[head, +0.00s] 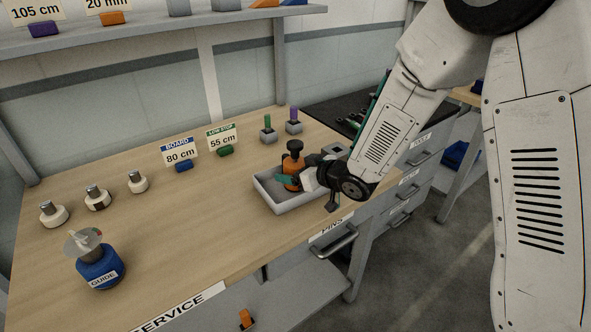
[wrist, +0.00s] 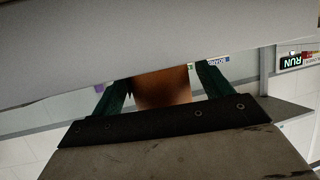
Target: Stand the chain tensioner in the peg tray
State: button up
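The orange piece with a dark knob on top, which I take to be the chain tensioner (head: 294,163), is upright at the grey tray (head: 268,199), which I take to be the peg tray. My gripper (head: 288,180) reaches in from the right, its teal fingers at the tensioner's orange body. In the wrist view the orange body (wrist: 162,90) sits between the two fingers, which close in on its sides. The tensioner's lower end and any pegs are hidden, so I cannot tell whether it touches the tray floor.
A blue GUIDE unit (head: 99,268) stands at the front left, with several small white-based knobs (head: 97,198) behind it. Label cards (head: 180,151) and green and purple pegs (head: 293,121) stand toward the back. Bare wood lies left of the tray.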

jog(key=shift+s+d+r, duration=0.1)
jog(key=shift+d+r, duration=0.05)
jog(key=shift+r, duration=0.05)
jog(key=v, duration=1.1)
jog(key=shift+s+d+r, duration=0.2)
jog(key=s+d+r+m+g+h, duration=0.1)
jog(key=s+d+r+m+h, duration=0.3)
jog(key=d, duration=0.4)
jog(key=s+d+r+m+h, duration=0.2)
jog(key=d+r+h, duration=0.2)
jog(key=d+h, duration=0.3)
jog(key=s+r+m+g, duration=0.1)
jog(key=s+r+g, duration=0.1)
jog(key=s, duration=0.9)
jog(key=s+r+m+g+y, duration=0.1)
jog(key=s+g, duration=0.4)
jog(key=s, duration=0.7)
jog(key=shift+s+d+r+m, duration=0.25)
jog(key=shift+d+r+m, duration=0.25)
jog(key=shift+r, duration=0.4)
